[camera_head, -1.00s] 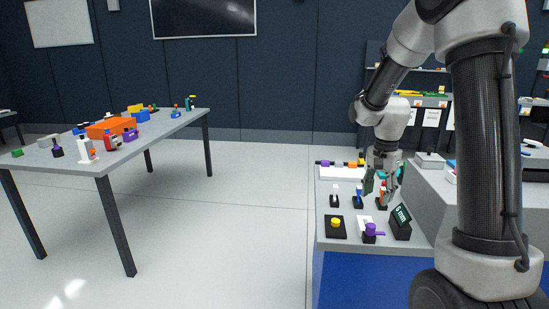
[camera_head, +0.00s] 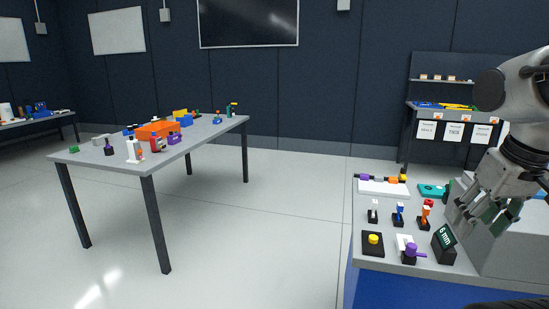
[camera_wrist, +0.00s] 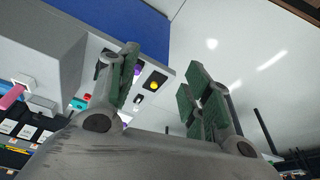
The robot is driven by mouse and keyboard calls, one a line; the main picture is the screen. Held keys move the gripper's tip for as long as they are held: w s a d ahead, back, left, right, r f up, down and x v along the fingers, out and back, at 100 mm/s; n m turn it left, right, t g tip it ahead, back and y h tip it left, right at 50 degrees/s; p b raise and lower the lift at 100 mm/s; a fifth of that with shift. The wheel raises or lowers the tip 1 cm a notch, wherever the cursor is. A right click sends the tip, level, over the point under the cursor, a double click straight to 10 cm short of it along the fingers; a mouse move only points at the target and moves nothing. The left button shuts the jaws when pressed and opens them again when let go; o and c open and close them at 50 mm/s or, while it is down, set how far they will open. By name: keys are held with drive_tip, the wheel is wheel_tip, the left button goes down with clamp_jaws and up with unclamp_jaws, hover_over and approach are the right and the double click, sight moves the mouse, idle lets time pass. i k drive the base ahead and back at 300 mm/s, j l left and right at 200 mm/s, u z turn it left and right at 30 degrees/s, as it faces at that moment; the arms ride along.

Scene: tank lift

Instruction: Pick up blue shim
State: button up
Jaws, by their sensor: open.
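A small blue piece (camera_head: 398,209) stands upright in a black holder on the right bench, between a white one (camera_head: 373,206) and an orange one (camera_head: 425,214). It may be the blue shim; it is too small to be sure. My gripper (camera_head: 480,218) hangs to the right of these pieces, apart from them, fingers pointing down. In the wrist view my gripper (camera_wrist: 163,78) is open, with nothing between its fingers. I cannot make out the blue piece in that view.
The bench also holds a yellow button (camera_head: 373,239), a purple-handled item (camera_head: 412,250), a black "6 mm" sign (camera_head: 445,242) and a white tray (camera_head: 383,188). A grey box (camera_head: 520,240) stands at right. A table (camera_head: 148,166) with several items is at left; clear floor lies between.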

sight(400, 207)
drive_tip(key=z, duration=0.8)
drive_tip(key=j, duration=0.5)
drive_tip(key=j+z, duration=0.25)
drive_tip(key=j, duration=0.35)
drive_tip(key=j+z, duration=0.25)
drive_tip(key=j, duration=0.35)
drive_tip(key=k+j+z, duration=0.25)
drive_tip(key=j, duration=0.35)
drive_tip(key=i+j+z, duration=0.25)
drive_tip(key=j, duration=0.2)
drive_tip(key=j+z, duration=0.25)
drive_tip(key=j, duration=0.2)
drive_tip(key=i+j+z, duration=0.1)
drive_tip(key=j+z, duration=0.15)
drive_tip(key=j, duration=0.25)
drive_tip(key=i+j+z, duration=0.15)
drive_tip(key=j, duration=0.2)
drive_tip(key=i+j+z, duration=0.15)
drive_tip(key=j, duration=0.25)
drive_tip(key=i+j+z, duration=0.15)
drive_tip(key=j, duration=0.25)
drive_tip(key=i+j+z, duration=0.15)
drive_tip(key=j, duration=0.25)
drive_tip(key=j+z, duration=0.15)
drive_tip(key=j, duration=0.25)
